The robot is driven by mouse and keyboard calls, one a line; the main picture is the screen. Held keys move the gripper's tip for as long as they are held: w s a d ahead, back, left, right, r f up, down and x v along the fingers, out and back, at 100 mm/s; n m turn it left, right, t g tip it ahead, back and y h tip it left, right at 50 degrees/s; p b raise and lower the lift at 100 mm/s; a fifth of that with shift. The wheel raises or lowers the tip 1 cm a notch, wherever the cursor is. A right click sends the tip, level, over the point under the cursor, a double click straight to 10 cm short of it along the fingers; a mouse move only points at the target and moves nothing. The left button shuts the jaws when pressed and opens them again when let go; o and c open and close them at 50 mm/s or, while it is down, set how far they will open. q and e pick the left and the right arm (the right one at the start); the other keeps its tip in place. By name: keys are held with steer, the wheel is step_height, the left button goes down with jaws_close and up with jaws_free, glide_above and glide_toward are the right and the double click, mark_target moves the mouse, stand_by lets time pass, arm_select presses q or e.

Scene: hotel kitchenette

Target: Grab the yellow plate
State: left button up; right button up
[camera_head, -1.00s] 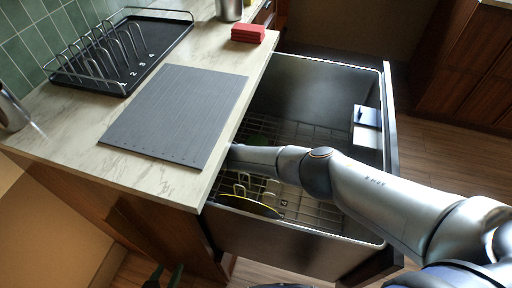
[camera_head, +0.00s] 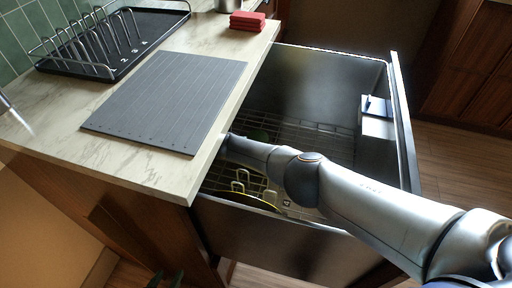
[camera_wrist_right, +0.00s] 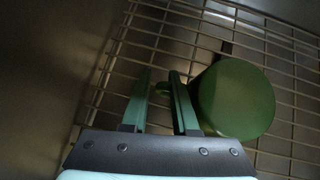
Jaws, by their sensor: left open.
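The yellow plate (camera_head: 245,199) shows only as a curved yellow edge at the near side of the pulled-out dishwasher drawer, by white rack prongs. My left gripper (camera_head: 166,278) shows at the bottom edge of the head view as two dark green fingers, open and empty, outside the drawer and apart from the plate. My right arm reaches across the drawer; its hand is hidden by the countertop edge in the head view. In the right wrist view my right gripper (camera_wrist_right: 160,75) has its green fingers apart, beside a green cup (camera_wrist_right: 238,98) on the rack.
The metal drawer (camera_head: 320,70) has a wire rack inside and a detergent compartment (camera_head: 377,118) on its far right wall. The countertop (camera_head: 140,172) holds a grey mat (camera_head: 170,98), a black dish rack (camera_head: 150,32) and red sponges (camera_head: 247,20).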

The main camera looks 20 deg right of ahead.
jaws_close()
stand_by(1.4)
